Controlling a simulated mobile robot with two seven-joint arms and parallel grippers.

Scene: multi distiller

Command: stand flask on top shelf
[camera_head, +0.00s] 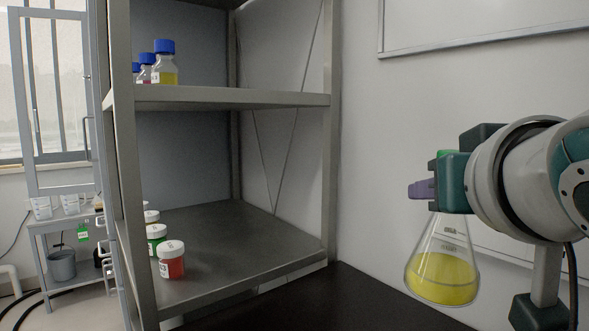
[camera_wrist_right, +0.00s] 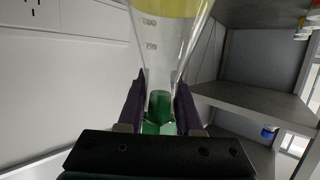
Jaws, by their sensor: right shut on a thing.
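The flask (camera_head: 442,262) is a clear conical glass with yellow liquid and a green stopper. It hangs upright below my right gripper (camera_head: 424,188), to the right of the shelf unit and in front of the wall. The right wrist view shows the flask (camera_wrist_right: 172,50) with its neck between the purple fingers of my right gripper (camera_wrist_right: 160,105). The grey metal shelf unit has an upper shelf (camera_head: 230,98) and a lower shelf (camera_head: 240,235). Any shelf above these is mostly cut off by the frame. My left gripper is not in view.
Several blue-capped bottles (camera_head: 165,62) stand at the left of the upper shelf. Several white-lidded jars (camera_head: 171,259) stand at the left of the lower shelf. The right part of both shelves is clear. A dark tabletop (camera_head: 360,302) lies below, and a front post (camera_head: 331,130) borders the shelves.

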